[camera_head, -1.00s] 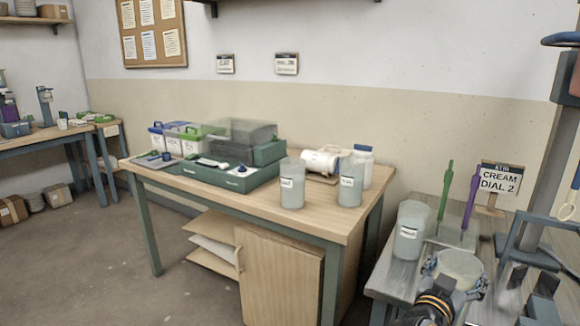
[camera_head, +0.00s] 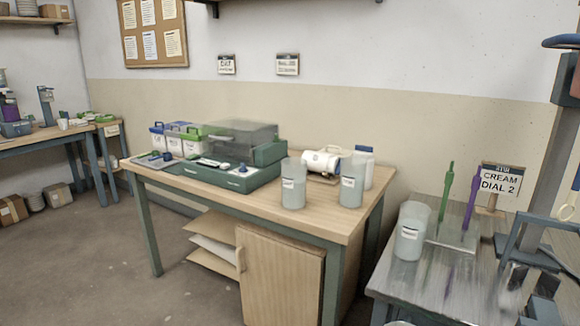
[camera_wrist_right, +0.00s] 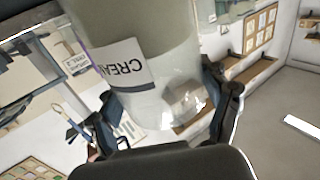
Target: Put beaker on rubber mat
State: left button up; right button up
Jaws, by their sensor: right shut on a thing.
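In the right wrist view a clear beaker (camera_wrist_right: 165,95) with a white label reading "CREA…" fills the space between the fingers. My right gripper (camera_wrist_right: 163,108) is shut on it, one finger on each side. The beaker looks filled with pale cream stuff; its far end is cut off by the picture edge. My left gripper is not in view. I cannot clearly pick out a rubber mat.
A labelled beaker (camera_head: 410,232) stands on the grey bench (camera_head: 420,275), beside a holder with green (camera_head: 446,190) and purple (camera_head: 472,203) sticks and a "CREAM DIAL 2" sign (camera_head: 500,182). Two beakers (camera_head: 293,185) (camera_head: 352,182) stand on the wooden table (camera_head: 250,207), near a green tray machine (camera_head: 230,180).

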jog(key=shift+s+a+n+y, duration=0.3)
jog(key=shift+s+a, duration=0.05)
jog(key=shift+a, duration=0.1)
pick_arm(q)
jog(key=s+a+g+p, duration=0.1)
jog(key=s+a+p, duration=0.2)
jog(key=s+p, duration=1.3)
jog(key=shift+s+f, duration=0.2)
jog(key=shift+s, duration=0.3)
pick_arm(e)
jog(key=s+r, duration=0.8)
jog(key=r, duration=0.5)
jog(key=shift+w, duration=0.1)
